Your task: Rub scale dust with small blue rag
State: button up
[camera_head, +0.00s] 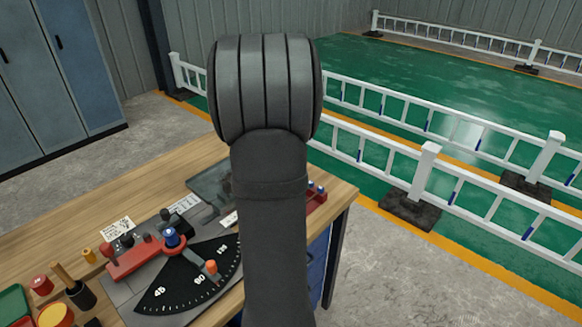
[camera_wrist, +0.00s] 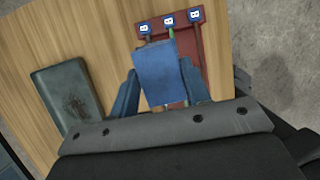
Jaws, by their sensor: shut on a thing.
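In the wrist view my gripper (camera_wrist: 160,85) is shut on a small blue rag (camera_wrist: 160,68), which sits between its two blue fingers. The rag overlaps a red rack in that view; I cannot tell whether it touches the rack. A dark grey-green plate (camera_wrist: 52,82) lies on the wooden table left of my gripper, with a dark brownish patch of scale dust (camera_wrist: 76,106) on it. In the head view the plate (camera_head: 207,180) is partly covered by my arm, and my gripper and the rag are hidden.
The red rack (camera_wrist: 187,16) holds several blue-topped tools near the table edge. In the head view a dial fixture (camera_head: 185,285) with a red clamp (camera_head: 133,258) stands on the wooden table (camera_head: 75,235). A red cap (camera_head: 40,284) and a brush-like tool (camera_head: 80,293) are at the left.

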aim_at(216, 184)
jog(key=w+a+f, duration=0.3)
jog(key=w+a, duration=1.4)
jog(key=a, duration=0.2)
jog(key=shift+f, duration=3.7)
jog(key=shift+s+a+f, duration=0.15)
jog(key=shift+s+a, duration=0.35)
jog(key=shift+a, duration=0.05)
jog(key=shift+s+a+f, duration=0.15)
jog(key=shift+s+a, duration=0.35)
jog(key=shift+a, duration=0.05)
jog(key=shift+c, duration=0.4)
jog(key=shift+s+a, duration=2.9)
jog(key=shift+w+d, duration=3.85)
jog(key=shift+d, duration=0.05)
jog(key=shift+d+r, duration=0.1)
jog(key=shift+d, duration=0.15)
jog(key=shift+s+a, duration=0.15)
jog(key=shift+s, duration=0.2)
jog(key=shift+s+a, duration=3.7)
jog(key=shift+a, duration=0.1)
jog(key=shift+w+d, duration=3.85)
jog(key=shift+d, duration=0.05)
jog(key=shift+w+d+r, duration=0.1)
jog(key=shift+w, duration=0.05)
notch_tip(216, 184, up, 8)
